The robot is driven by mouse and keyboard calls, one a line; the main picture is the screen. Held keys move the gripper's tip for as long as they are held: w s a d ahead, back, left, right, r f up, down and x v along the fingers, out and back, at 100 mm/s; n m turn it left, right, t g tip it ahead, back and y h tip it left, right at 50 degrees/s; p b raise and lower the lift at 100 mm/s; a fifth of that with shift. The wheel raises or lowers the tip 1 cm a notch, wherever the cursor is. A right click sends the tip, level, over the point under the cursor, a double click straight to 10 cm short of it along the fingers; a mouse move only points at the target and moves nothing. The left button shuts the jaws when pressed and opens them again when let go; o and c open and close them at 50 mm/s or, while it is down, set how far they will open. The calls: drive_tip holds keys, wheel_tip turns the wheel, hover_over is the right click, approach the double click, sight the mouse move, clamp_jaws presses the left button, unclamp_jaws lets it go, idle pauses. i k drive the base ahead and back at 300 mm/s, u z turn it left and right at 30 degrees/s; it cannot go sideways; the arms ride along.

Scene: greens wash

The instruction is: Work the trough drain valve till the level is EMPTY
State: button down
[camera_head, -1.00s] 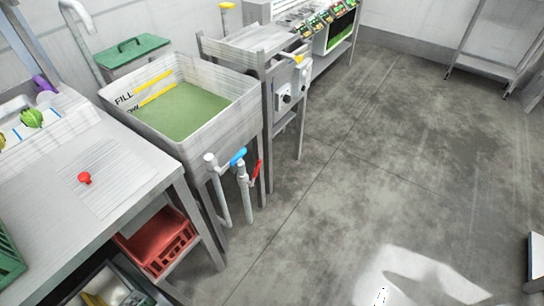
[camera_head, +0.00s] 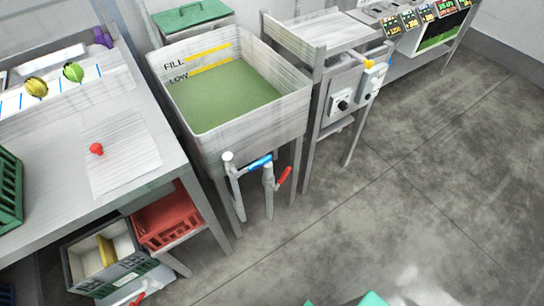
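The white trough (camera_head: 235,135) stands on legs at the centre left. Green water or floor (camera_head: 225,95) shows inside it, its edge just under the lower yellow line, marked LOW (camera_head: 178,77); the upper line is marked FILL (camera_head: 174,64). Two pipes stand at its front, one with a blue lever (camera_head: 260,162) and one with a red lever (camera_head: 285,179). Both levers slant up to the right. I see no label telling which is the drain valve. Two teal tips at the bottom edge may be my gripper (camera_head: 343,301); they are mostly cut off, away from the levers.
A table (camera_head: 170,150) with a red knob (camera_head: 96,149) stands left of the trough. Red crate (camera_head: 168,220) and grey bin (camera_head: 75,262) sit below. A stand with switch boxes (camera_head: 342,102) is to the right. The floor (camera_head: 400,210) in front is clear.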

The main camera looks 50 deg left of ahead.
sight(282, 178)
drive_tip(key=u, duration=0.55)
drive_tip(key=i, duration=1)
drive_tip(key=u, duration=0.45)
